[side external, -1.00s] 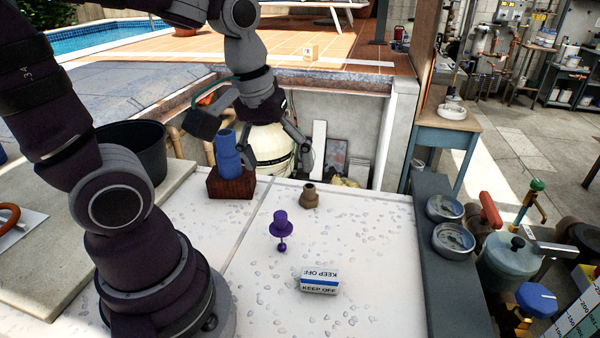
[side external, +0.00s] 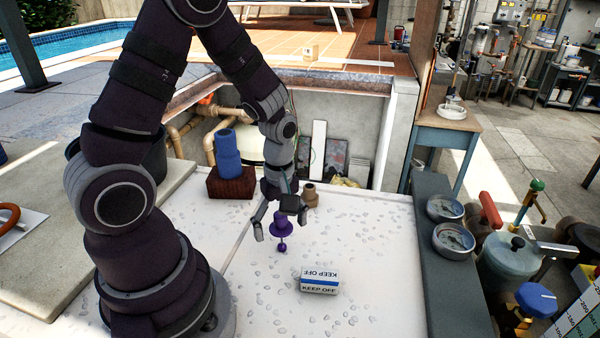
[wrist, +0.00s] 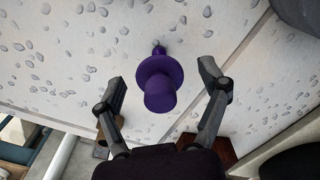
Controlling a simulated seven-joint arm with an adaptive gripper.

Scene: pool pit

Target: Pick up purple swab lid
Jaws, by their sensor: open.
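The purple swab lid (side external: 281,230) lies on the white speckled table, with a wide flange and a small knob at its near end. My gripper (side external: 278,229) is open just above and behind the lid in the side view, and its body hides part of the lid's top. In the wrist view the purple lid (wrist: 160,80) sits between and slightly beyond the two spread fingertips of my gripper (wrist: 166,82). Neither finger visibly touches it.
A white-and-blue box marked KEEP OFF (side external: 319,281) lies in front. A brown fitting (side external: 311,195) stands close behind the gripper. A blue bottle-like piece (side external: 228,152) stands on a dark red block (side external: 232,184) to the left.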

